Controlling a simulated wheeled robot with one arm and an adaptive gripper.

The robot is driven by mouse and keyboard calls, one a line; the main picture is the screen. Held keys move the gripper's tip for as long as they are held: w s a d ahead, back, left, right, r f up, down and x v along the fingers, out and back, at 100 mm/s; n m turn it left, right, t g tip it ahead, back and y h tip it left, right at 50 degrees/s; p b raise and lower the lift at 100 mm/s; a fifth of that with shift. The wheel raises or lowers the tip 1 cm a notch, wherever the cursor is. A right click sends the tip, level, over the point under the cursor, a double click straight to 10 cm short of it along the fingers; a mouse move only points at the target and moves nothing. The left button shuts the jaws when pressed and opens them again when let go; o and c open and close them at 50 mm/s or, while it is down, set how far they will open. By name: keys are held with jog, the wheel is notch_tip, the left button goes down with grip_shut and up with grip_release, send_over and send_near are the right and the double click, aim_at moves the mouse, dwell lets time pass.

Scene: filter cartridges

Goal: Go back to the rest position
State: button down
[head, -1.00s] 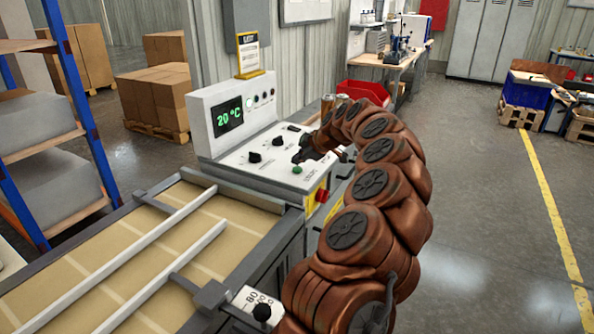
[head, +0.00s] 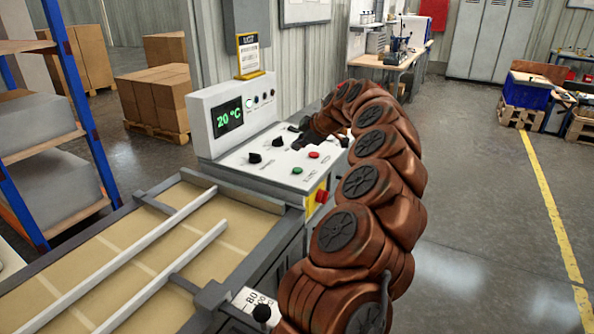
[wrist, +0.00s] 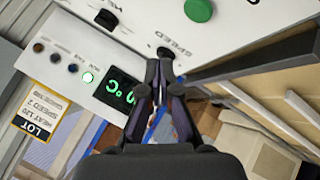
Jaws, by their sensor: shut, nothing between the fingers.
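My gripper (head: 299,142) is shut and empty, held just above the sloped control panel (head: 232,170) of the machine. In the wrist view its two dark fingers (wrist: 160,75) meet, with panel, display and floor behind them. My brown segmented arm arches up from the lower middle to the panel. The panel carries a green button (head: 297,170), a red button (head: 314,155) and black knobs (head: 254,158). In the wrist view the green button (wrist: 198,10) lies at the top. Whether the fingers touch the panel cannot be told.
A display (head: 227,115) reads 20 °C, with a sign (head: 248,57) above it. A conveyor bed (head: 120,260) with two light rails lies at lower left. A blue-posted shelf (head: 75,100) stands left. Open floor (head: 470,200) lies right of my arm.

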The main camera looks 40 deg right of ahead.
dwell(0.7)
jog(key=a+r+g+y+p, duration=0.1)
jog(key=a+r+y, duration=0.15)
jog(key=a, duration=1.25)
jog(key=a+r+g+y+p, duration=0.15)
jog(key=a+r, duration=0.25)
jog(key=a, duration=1)
jog(key=s+a+g, duration=0.2)
jog(key=s+a, duration=0.4)
jog(key=a, duration=0.2)
jog(key=s+a+f+m+g+h+p, duration=0.1)
jog(key=s+a+f+m+g, duration=0.1)
jog(key=s, duration=0.8)
jog(key=s+a+f+m+g+h+p, duration=0.1)
jog(key=s+f, duration=0.4)
jog(key=s, duration=0.6)
jog(key=s+a+f+m+g+h+p, duration=0.1)
jog(key=s+a+f+m+g, duration=0.2)
jog(key=s, duration=0.8)
jog(key=a+f+m, duration=0.1)
jog(key=m, duration=0.1)
jog(key=shift+m+h, duration=0.3)
jog(key=shift+s+f+g, duration=0.1)
jog(key=shift+g, duration=0.15)
